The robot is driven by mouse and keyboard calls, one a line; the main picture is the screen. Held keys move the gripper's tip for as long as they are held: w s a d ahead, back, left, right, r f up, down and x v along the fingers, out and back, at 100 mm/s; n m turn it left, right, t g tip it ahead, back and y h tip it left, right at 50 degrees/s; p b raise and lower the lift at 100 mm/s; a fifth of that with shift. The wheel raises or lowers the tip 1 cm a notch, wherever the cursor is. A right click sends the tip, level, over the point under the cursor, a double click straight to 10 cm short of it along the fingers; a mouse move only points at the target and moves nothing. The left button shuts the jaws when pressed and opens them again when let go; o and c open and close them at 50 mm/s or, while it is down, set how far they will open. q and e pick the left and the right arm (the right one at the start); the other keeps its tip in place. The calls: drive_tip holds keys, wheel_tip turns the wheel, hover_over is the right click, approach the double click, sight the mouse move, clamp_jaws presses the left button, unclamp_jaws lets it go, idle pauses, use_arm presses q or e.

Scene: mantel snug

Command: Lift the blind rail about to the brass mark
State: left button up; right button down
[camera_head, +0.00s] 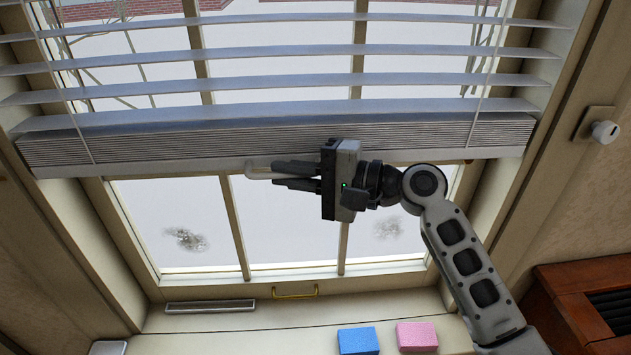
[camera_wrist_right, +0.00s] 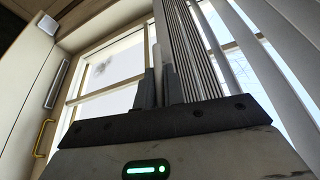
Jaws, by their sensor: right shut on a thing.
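The blind rail (camera_head: 70,167) is a long pale bar under a pack of stacked slats, across the upper part of the window in the head view. A pale handle (camera_head: 257,166) projects from it near the middle. My right gripper (camera_head: 276,175) is shut on this handle, with its fingers pointing left. In the right wrist view the fingers (camera_wrist_right: 159,86) close around a pale upright piece (camera_wrist_right: 157,58) beside the stacked slats (camera_wrist_right: 183,45). I cannot make out a separate brass mark. My left gripper is out of view.
Below the rail are window panes (camera_head: 284,220) and a brass pull (camera_head: 295,293). A vent strip (camera_head: 210,306), a blue block (camera_head: 358,340) and a pink block (camera_head: 417,336) are on the sill area. A white knob (camera_head: 605,131) is on the right wall.

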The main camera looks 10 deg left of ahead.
drive_tip(key=shift+r, duration=0.45)
drive_tip(key=c, duration=1.5)
unclamp_jaws()
drive_tip(key=shift+f, duration=0.1)
drive_tip(key=s+d+r+b, duration=0.1)
drive_tip(key=s+d+b, duration=0.1)
drive_tip(key=d, duration=1.3)
drive_tip(key=shift+s+d+r+b, duration=0.2)
drive_tip(key=shift+s+d+b, duration=0.05)
drive_tip(key=shift+d+b, duration=0.2)
drive_tip(key=shift+a+f, duration=0.1)
